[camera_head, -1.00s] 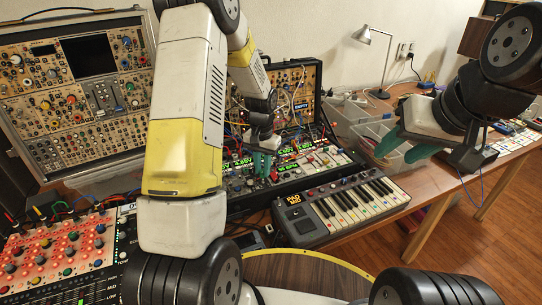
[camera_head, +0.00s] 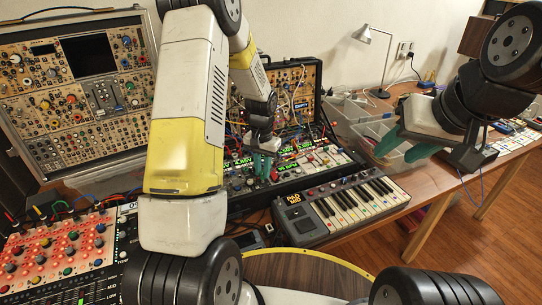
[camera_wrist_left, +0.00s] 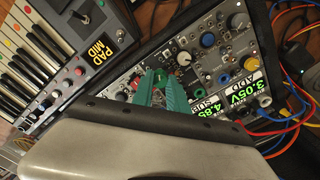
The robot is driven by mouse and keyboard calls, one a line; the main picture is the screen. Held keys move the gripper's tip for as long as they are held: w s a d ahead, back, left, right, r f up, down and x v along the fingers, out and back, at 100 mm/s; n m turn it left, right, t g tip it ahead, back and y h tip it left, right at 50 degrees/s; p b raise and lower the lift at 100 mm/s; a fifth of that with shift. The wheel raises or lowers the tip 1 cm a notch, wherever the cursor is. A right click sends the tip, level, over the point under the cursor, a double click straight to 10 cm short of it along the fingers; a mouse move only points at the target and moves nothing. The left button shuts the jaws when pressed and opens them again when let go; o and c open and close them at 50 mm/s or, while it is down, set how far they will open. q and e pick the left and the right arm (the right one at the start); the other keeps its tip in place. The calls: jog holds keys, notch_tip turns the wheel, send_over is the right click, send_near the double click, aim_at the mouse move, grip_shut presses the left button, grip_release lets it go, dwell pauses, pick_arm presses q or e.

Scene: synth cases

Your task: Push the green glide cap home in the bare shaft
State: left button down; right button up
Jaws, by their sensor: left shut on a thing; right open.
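My left gripper (camera_head: 263,168) is low over the small synth panel in the open black case, its green fingers pointing down at the controls. It also shows in the left wrist view (camera_wrist_left: 160,80), shut on a small green piece (camera_wrist_left: 160,76) that looks like the green glide cap. The cap is mostly covered by the fingertips and is hard to tell from them. The bare shaft cannot be made out; the fingers hide the panel below. I cannot tell whether the cap touches it. My right gripper (camera_head: 405,148) is open and empty, above the clear bins at the right.
The small keyboard (camera_head: 345,207) lies in front of the black case. In the left wrist view, knobs (camera_wrist_left: 208,39) and lit displays stand close beside the fingers, with patch cables (camera_wrist_left: 290,95) at the right. Clear bins (camera_head: 372,130) stand to the right.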

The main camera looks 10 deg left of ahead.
pick_arm(q)
jog(key=shift+f, duration=0.8)
jog(key=c, duration=1.2)
grip_release()
jog(key=shift+c, duration=0.2)
jog(key=shift+r, duration=0.1)
notch_tip(320, 180, up, 8)
jog(key=shift+f, duration=0.2)
jog(key=shift+s+r, duration=0.1)
jog(key=shift+r, duration=0.25)
jog(key=s+r+n+t+h, duration=0.1)
jog(key=s+r+t, duration=0.1)
jog(key=s+r, duration=0.45)
jog(key=s+r+t, duration=0.1)
jog(key=s+r, duration=0.3)
jog(key=r, duration=0.6)
jog(key=s+d+r+t, duration=0.1)
jog(key=s+r, duration=0.1)
jog(key=s, duration=0.4)
jog(key=s+d+r+n+t+h, duration=0.1)
jog(key=s+r+t, duration=0.1)
jog(key=s, duration=0.5)
jog(key=shift+s+r, duration=0.3)
jog(key=shift+r, duration=0.35)
